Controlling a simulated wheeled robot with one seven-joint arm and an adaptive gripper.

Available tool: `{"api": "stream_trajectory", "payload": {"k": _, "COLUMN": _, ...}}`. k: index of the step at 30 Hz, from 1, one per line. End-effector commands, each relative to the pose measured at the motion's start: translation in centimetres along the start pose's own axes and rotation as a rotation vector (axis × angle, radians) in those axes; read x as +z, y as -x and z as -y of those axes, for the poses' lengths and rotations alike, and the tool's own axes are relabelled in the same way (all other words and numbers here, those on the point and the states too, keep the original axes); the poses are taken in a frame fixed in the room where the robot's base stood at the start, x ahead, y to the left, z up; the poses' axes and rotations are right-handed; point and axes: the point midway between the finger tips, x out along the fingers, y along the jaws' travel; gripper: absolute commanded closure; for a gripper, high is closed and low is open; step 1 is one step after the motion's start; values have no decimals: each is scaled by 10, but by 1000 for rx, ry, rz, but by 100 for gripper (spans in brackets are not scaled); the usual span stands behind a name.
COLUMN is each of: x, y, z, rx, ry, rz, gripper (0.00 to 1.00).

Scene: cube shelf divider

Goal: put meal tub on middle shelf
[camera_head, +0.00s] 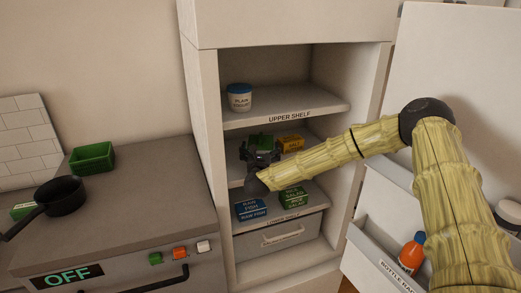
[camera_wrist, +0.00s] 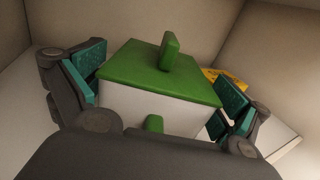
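The meal tub is a white box with a green lid (camera_wrist: 155,75) and a green knob, seen large in the wrist view. In the head view its green top (camera_head: 264,141) shows behind my gripper, at the middle shelf (camera_head: 312,166). My gripper (camera_head: 257,160) reaches into the cabinet there. In the wrist view my gripper (camera_wrist: 162,95) has a teal-padded finger on either side of the tub, with narrow gaps beside the lid. The fingers look open around it. The tub's underside is hidden, so its contact with the shelf does not show.
A yellow box (camera_head: 291,143) sits right of the tub. The upper shelf (camera_head: 285,102) is close above, holding a yogurt pot (camera_head: 239,98). Below are a blue raw fish tub (camera_head: 250,209) and a green salad tub (camera_head: 294,197). The open door (camera_head: 455,70) stands right.

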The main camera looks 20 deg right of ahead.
Motion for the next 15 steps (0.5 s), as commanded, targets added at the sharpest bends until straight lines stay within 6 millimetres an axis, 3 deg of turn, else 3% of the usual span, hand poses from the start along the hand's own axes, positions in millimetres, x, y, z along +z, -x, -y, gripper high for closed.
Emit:
{"api": "stream_trajectory", "payload": {"k": 12, "x": 4, "y": 0, "z": 0, "rx": 0, "ry": 0, "rz": 0, "gripper": 0}}
{"api": "stream_trajectory", "payload": {"k": 15, "x": -2, "y": 14, "z": 0, "rx": 1, "ry": -1, "rz": 0, "gripper": 0}}
